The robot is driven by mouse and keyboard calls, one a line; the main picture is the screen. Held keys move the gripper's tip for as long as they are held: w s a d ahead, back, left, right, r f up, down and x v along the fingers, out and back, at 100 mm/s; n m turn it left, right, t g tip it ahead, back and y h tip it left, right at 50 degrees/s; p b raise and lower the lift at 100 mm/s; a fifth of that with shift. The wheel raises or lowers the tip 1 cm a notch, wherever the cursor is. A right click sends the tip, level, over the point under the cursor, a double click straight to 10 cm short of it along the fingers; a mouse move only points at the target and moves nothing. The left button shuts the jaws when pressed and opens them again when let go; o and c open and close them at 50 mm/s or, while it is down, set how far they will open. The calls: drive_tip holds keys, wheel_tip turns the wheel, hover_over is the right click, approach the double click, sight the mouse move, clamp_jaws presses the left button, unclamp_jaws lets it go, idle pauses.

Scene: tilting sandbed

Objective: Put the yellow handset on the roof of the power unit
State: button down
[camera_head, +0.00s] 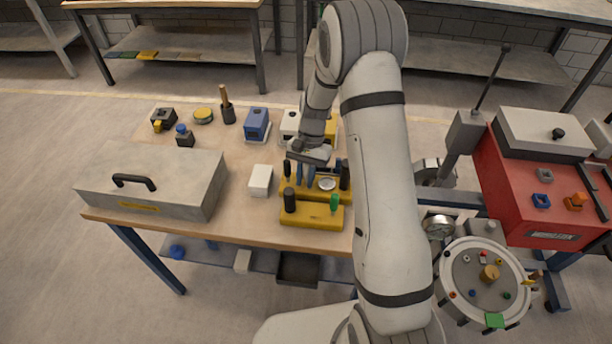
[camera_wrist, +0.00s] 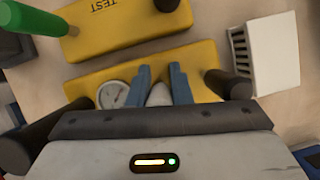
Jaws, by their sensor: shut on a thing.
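A yellow handset (camera_head: 331,196) with a round white gauge and black grips is at the right part of the wooden workbench. It also shows in the wrist view (camera_wrist: 204,62). My gripper (camera_head: 306,175) points down at it. In the wrist view its two blue fingers (camera_wrist: 161,72) stand close together over the handset, shut on a pale part at its middle. Whether the handset is clear of the bench is hard to tell. A red unit (camera_head: 498,190) with a light grey roof (camera_head: 545,122) stands at the far right; it looks like the power unit.
A second yellow block (camera_head: 312,222), marked TEST, with black and green posts lies just in front. A white vented box (camera_head: 260,181) is to the left, and a grey case (camera_head: 190,180) further left. A round drum top (camera_head: 466,274) and a thin post stand near the red unit.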

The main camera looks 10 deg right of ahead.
drive_tip(key=shift+r, duration=0.1)
drive_tip(key=shift+f, duration=0.2)
drive_tip(key=c, duration=1.3)
unclamp_jaws()
drive_tip(key=shift+r, duration=0.1)
